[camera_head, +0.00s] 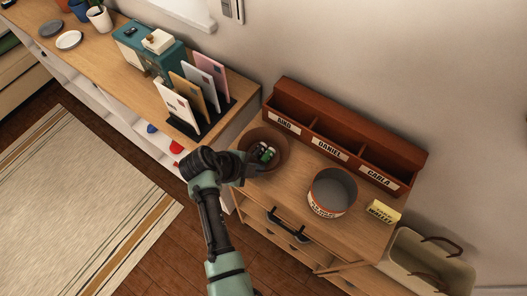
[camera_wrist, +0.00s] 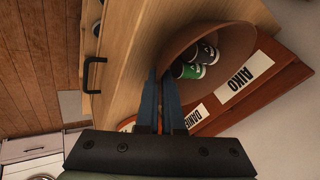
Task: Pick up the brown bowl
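The brown bowl (camera_head: 254,138) stands on the wooden cabinet top, in front of the left end of the red-brown letter box. Small green and dark cans (camera_head: 266,153) lie inside it. My gripper (camera_head: 250,168) is at the bowl's near left rim. In the wrist view the bowl (camera_wrist: 228,38) is large, with the cans (camera_wrist: 195,62) in it. The two blue fingers (camera_wrist: 160,80) are close together with a narrow gap, and the bowl's rim runs between their tips. The exact contact is partly hidden.
The letter box (camera_head: 345,147) stands behind the bowl. A round tin (camera_head: 326,205) and a yellow block (camera_head: 383,211) are to the right. A letter rack (camera_head: 182,124) stands on the sideboard at the left. A basket (camera_head: 415,262) is at the lower right.

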